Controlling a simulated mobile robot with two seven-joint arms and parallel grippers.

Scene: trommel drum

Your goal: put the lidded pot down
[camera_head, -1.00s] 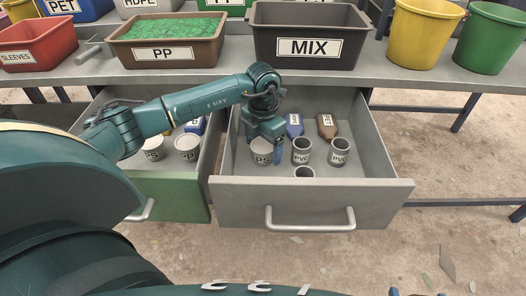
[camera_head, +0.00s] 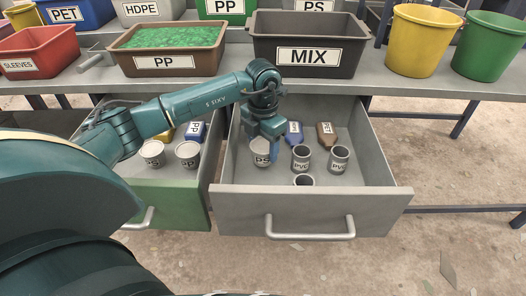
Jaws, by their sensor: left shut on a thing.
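The lidded pot (camera_head: 260,152) is a pale pot with a label that seems to read PS. It is at the left inside of the open grey drawer (camera_head: 310,206). My left gripper (camera_head: 268,140) reaches down from above and is shut on the pot, hiding part of its top. The pot looks upright; I cannot tell whether its base touches the drawer floor. My right gripper is not in view.
Grey PVC pots (camera_head: 301,158) stand just right of the held pot. The green-fronted drawer (camera_head: 172,198) holds white pots (camera_head: 188,153).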

